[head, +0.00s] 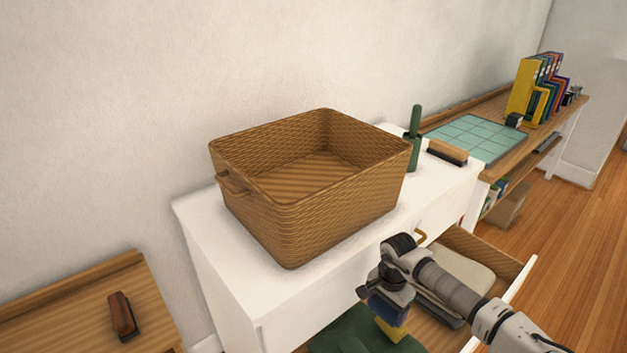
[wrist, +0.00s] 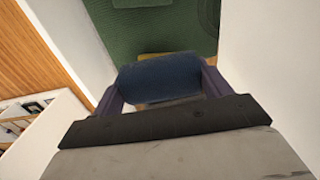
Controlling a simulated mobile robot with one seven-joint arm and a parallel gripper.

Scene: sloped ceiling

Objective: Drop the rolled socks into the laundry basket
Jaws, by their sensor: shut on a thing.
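The laundry basket (head: 325,215) is a brown woven box with a side handle. It stands upright on a white cabinet, and the part of its floor that shows is bare. My gripper (head: 388,305) is low in front of the cabinet, right of and below the basket, over an open drawer. It is shut on the rolled socks (wrist: 160,78), a dark blue roll between its two fingers in the wrist view. The socks also show as a small blue patch (head: 386,309) in the head view, partly hidden by my gripper.
The open drawer (head: 520,290) holds folded pale cloth (head: 458,272). Green material (head: 350,335) lies below my gripper. On the white cabinet top (head: 205,210), a green bottle-like object (head: 414,140) and a brush (head: 447,152) stand right of the basket. A wooden desk with books (head: 535,88) is beyond.

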